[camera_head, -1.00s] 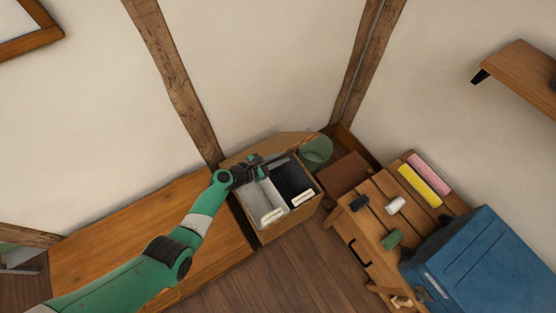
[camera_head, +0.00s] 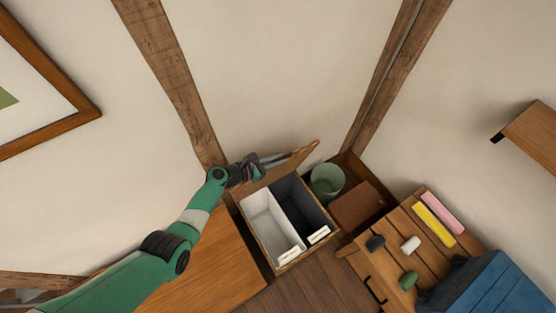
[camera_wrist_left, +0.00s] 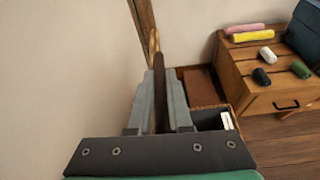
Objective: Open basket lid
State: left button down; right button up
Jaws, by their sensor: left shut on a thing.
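The basket (camera_head: 262,246) is a wooden box with a white compartment (camera_head: 268,218) and a dark compartment (camera_head: 300,203), each with a pale label at its front. Its wooden lid (camera_head: 285,167) stands raised along the back edge, tilted up, leaving both compartments uncovered. My left gripper (camera_head: 274,161) is at the lid's upper left part, its fingers closed on the panel. In the left wrist view the lid (camera_wrist_left: 159,68) shows nearly edge-on between the fingers of the left gripper (camera_wrist_left: 160,92). My right gripper is in neither view.
A green bin (camera_head: 326,181) and a brown box (camera_head: 356,206) stand right of the basket. A wooden bench (camera_head: 215,270) is on the left. A wooden table (camera_head: 385,262) with rolls and a blue chest (camera_head: 490,285) is on the right. The wall is close behind.

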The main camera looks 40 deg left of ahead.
pick_arm(q)
jog(key=shift+s+f, duration=0.1)
jog(key=shift+f, duration=0.05)
jog(key=c, duration=0.8)
grip_release()
jog(key=shift+c, duration=0.2)
jog(key=p+v, duration=0.1)
jog(key=v, duration=0.1)
jog(key=p+v, duration=0.2)
jog(key=shift+a+r, duration=0.1)
jog(key=shift+r, duration=0.35)
jog(key=p+v, duration=0.2)
jog(key=v, duration=0.5)
jog(key=shift+s+f+p, duration=0.2)
jog(key=shift+f+p, duration=0.1)
